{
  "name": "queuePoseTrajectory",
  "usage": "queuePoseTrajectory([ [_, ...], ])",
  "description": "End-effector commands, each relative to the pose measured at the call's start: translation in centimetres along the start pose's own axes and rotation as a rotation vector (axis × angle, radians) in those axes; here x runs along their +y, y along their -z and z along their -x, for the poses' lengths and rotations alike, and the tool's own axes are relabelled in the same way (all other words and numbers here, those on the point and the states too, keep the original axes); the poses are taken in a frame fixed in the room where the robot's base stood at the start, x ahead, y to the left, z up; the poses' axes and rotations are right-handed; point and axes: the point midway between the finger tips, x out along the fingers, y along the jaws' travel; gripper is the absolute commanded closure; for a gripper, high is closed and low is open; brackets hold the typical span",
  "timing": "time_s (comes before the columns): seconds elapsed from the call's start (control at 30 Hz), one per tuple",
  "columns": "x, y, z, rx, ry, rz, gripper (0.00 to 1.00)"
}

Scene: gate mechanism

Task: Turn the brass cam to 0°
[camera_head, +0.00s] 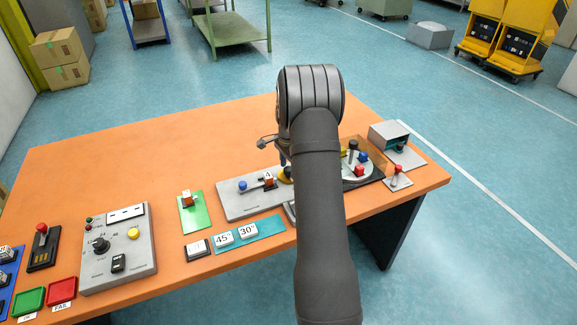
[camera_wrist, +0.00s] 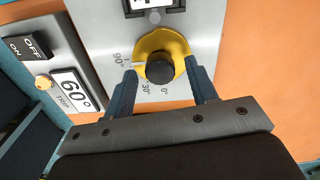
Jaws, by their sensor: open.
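The brass cam (camera_wrist: 178,46) is a yellow disc with a black knob (camera_wrist: 160,69) on a grey plate (camera_wrist: 88,22), in the upper middle of the wrist view. Angle marks including 90°, 30° and 0° are printed around its near side. My gripper (camera_wrist: 160,66) is open, with one finger on each side of the cam, close to its rim; I cannot tell whether they touch it. The cam's exact angle is not clear.
A control box (camera_head: 120,250) stands left; a red-topped lever (camera_head: 398,175) stands right.

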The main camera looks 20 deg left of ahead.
Motion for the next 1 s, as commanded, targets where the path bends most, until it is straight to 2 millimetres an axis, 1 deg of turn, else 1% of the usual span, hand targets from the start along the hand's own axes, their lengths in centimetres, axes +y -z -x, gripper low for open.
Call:
queuePoseTrajectory([
  [0.27,-0.01,0.01,-0.17,0.0,0.001,0.0,0.48],
  [0.3,-0.01,0.01,-0.17,0.0,0.001,0.0,0.52],
  [0.37,-0.01,0.0,-0.17,0.0,0.001,0.0,0.63],
  [0.5,0.0,0.0,-0.15,0.0,0.0,0.0,0.91],
  [0.53,0.0,0.0,-0.15,0.0,0.0,0.0,0.92],
  [0.77,0.0,0.01,-0.14,0.0,0.0,0.017,0.92],
  [1.0,-0.02,0.02,-0.15,0.0,0.0,0.119,0.92],
])
